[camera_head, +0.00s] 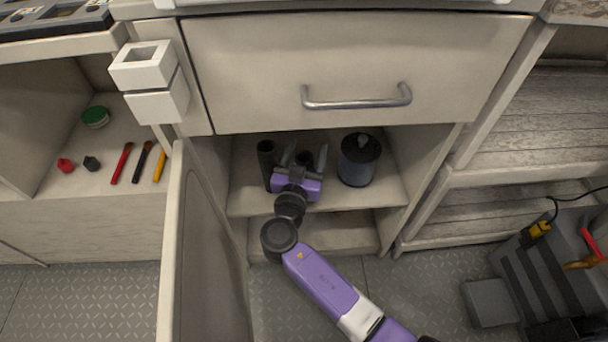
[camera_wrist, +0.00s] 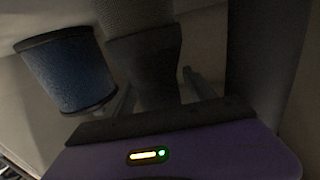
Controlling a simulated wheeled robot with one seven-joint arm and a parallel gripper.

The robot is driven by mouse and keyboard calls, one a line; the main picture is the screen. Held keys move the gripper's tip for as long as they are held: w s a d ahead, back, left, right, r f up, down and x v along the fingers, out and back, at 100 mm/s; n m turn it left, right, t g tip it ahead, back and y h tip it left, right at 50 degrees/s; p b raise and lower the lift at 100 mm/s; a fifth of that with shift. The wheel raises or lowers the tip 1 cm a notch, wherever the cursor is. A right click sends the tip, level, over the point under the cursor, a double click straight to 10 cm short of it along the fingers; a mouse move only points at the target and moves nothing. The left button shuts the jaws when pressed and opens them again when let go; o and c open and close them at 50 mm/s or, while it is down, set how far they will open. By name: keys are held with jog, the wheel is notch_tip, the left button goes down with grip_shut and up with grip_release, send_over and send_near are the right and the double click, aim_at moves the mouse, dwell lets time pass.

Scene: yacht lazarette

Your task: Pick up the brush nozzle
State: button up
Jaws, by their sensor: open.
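A dark object that looks like the brush nozzle (camera_head: 303,158) stands on the upper shelf of the open cupboard, mostly hidden by my gripper (camera_head: 305,154) in the head view. In the wrist view the brush nozzle (camera_wrist: 145,62) is dark, with a flared part and a paler textured part above it. My gripper (camera_wrist: 158,90) is open, with one finger on each side of the nozzle. I cannot tell whether either finger touches it.
A blue-grey filter cylinder (camera_head: 358,162) stands right of my gripper, and a black tube (camera_head: 266,163) stands close on its left. A closed drawer (camera_head: 350,65) is above. The open cupboard door (camera_head: 205,250) stands at the left. The lower shelf (camera_head: 345,238) looks empty.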

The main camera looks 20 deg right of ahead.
jog(key=shift+c, duration=0.4)
grip_shut()
jog(key=shift+r+p, duration=0.25)
jog(key=shift+p, duration=0.05)
